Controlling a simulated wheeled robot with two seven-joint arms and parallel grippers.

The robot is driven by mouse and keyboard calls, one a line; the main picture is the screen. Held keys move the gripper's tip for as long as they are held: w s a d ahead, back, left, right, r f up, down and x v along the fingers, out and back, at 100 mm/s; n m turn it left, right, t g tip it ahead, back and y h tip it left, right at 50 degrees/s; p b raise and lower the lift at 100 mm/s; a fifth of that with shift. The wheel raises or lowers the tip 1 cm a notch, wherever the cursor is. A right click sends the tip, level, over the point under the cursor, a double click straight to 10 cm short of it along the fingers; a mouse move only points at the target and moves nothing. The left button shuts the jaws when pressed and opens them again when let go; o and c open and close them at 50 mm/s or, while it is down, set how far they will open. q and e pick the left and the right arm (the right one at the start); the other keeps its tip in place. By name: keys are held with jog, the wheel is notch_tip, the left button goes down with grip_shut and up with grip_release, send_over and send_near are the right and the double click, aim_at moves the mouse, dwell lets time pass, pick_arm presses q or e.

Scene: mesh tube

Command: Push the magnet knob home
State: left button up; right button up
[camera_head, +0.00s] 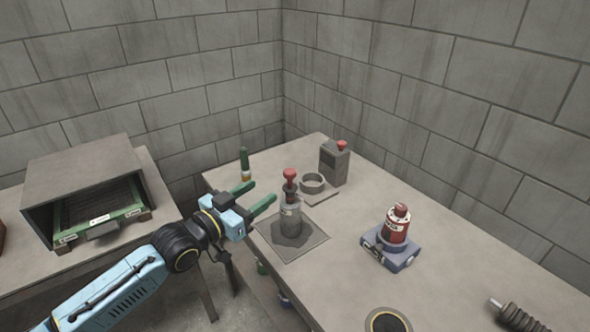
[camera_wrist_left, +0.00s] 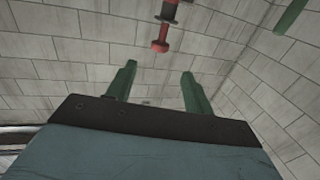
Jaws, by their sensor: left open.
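A red knob (camera_head: 290,175) sits on a dark stem above a grey metal cylinder (camera_head: 290,218), which stands upright on a square plate (camera_head: 310,244) on the table. A gap of stem shows below the knob. In the left wrist view the red knob (camera_wrist_left: 160,45) is at the top centre, beyond the fingertips. My left gripper (camera_head: 262,192) is open and empty, left of the cylinder, its green fingers pointing towards it without visible contact. Both fingers also frame a gap in the wrist view, where my left gripper (camera_wrist_left: 159,72) shows. My right gripper is not in view.
A green upright object (camera_head: 245,163), a grey ring (camera_head: 312,183) and a grey box with a red top (camera_head: 334,165) stand behind. A red canister (camera_head: 397,224) on a blue base is to the right. A dark coil (camera_head: 522,318) lies front right. Walls close off the back.

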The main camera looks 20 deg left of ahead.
aim_at(294, 169)
pick_arm(q)
jog(key=b+x, duration=0.1)
jog(key=x, duration=1.1)
jog(key=shift+w+d, duration=0.35)
jog(key=shift+w, duration=0.2)
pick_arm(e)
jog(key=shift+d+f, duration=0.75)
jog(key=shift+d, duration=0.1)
pick_arm(q)
jog(key=shift+c, duration=0.3)
jog(key=shift+c, duration=1.1)
grip_shut()
jog(key=shift+f+b, duration=0.15)
jog(key=shift+b, duration=0.2)
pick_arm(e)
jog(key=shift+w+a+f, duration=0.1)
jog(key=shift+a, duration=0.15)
